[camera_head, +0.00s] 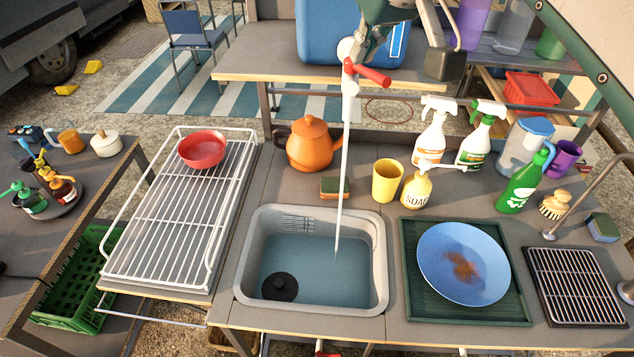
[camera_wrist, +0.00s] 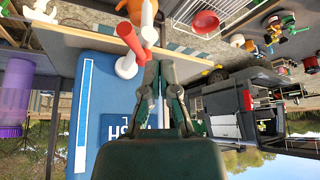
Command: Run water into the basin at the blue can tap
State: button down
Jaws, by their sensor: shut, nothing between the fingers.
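The blue can (camera_head: 312,40) stands on the shelf behind the counter, and it fills the left middle of the wrist view (camera_wrist: 112,100). Its white tap with a red lever (camera_head: 370,73) hangs over the counter; the red lever also shows in the wrist view (camera_wrist: 130,38). A thin pale stream of water (camera_head: 342,180) runs from the tap into the grey basin (camera_head: 378,270). Bluish water covers the basin floor, with a black plug (camera_head: 280,287) at its front left. My gripper (camera_wrist: 158,68) is shut and empty, close beside the tap; contact cannot be told.
A white wire rack (camera_head: 150,240) with a red bowl (camera_head: 203,148) stands left of the basin. An orange teapot (camera_head: 312,145), sponge (camera_head: 334,187), yellow cup (camera_head: 387,180) and soap bottle (camera_head: 416,190) stand behind it. A blue plate (camera_head: 440,245) lies to the right.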

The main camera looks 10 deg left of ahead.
jog(key=shift+s+a, duration=0.25)
jog(key=shift+a, duration=0.05)
jog(key=shift+f, duration=0.1)
jog(key=shift+f, duration=2.2)
dwell(5.4)
